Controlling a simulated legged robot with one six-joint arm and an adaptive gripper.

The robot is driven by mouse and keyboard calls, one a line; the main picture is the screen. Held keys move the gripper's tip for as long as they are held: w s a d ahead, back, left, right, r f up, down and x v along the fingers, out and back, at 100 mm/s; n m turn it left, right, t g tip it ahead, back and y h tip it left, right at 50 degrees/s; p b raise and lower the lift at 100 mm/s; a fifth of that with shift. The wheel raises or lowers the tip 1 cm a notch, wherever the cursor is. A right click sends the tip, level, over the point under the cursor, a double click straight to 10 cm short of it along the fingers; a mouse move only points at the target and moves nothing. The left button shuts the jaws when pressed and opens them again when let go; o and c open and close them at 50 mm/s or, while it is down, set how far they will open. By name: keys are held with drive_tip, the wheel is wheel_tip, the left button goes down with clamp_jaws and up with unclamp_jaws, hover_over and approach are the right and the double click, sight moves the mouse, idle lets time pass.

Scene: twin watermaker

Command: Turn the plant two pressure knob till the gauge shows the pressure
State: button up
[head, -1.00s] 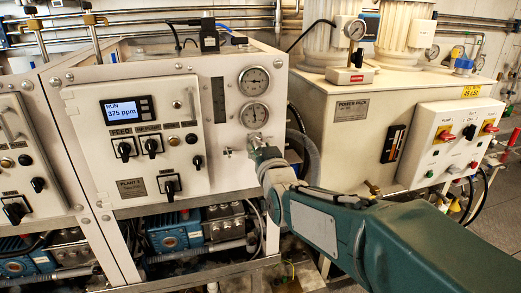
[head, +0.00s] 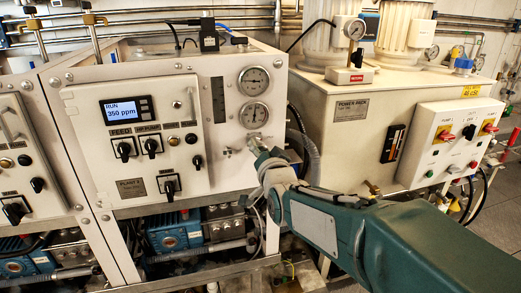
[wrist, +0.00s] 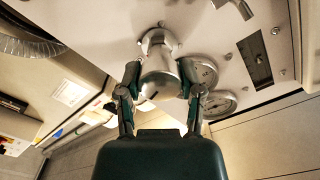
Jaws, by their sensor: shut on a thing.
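The plant two panel (head: 110,178) carries a display (head: 123,110) reading RUN 350 ppm. Two round gauges stand at its right: an upper gauge (head: 254,80) and a lower gauge (head: 255,112). Their needles are too small to read exactly. The silver pressure knob (wrist: 160,80) sticks out from the panel face below the gauges. In the wrist view my gripper (wrist: 160,88) has a finger on each side of the knob and is shut on it. In the head view my gripper (head: 260,151) reaches the panel just below the lower gauge and mostly hides the knob.
Black selector switches (head: 151,146) sit on the panel left of my gripper. A small metal valve (head: 227,151) is close to its left. A grey hose (head: 311,160) runs close on its right. The power pack (head: 350,108) and a red-switched control box (head: 447,135) stand further right.

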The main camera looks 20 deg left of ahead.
drive_tip(key=shift+f, duration=0.1)
idle(0.4)
drive_tip(key=o, duration=1.1)
drive_tip(key=shift+w+a, duration=0.15)
drive_tip(key=shift+o, duration=0.2)
drive_tip(key=v, duration=1.2)
drive_tip(key=shift+f, duration=0.1)
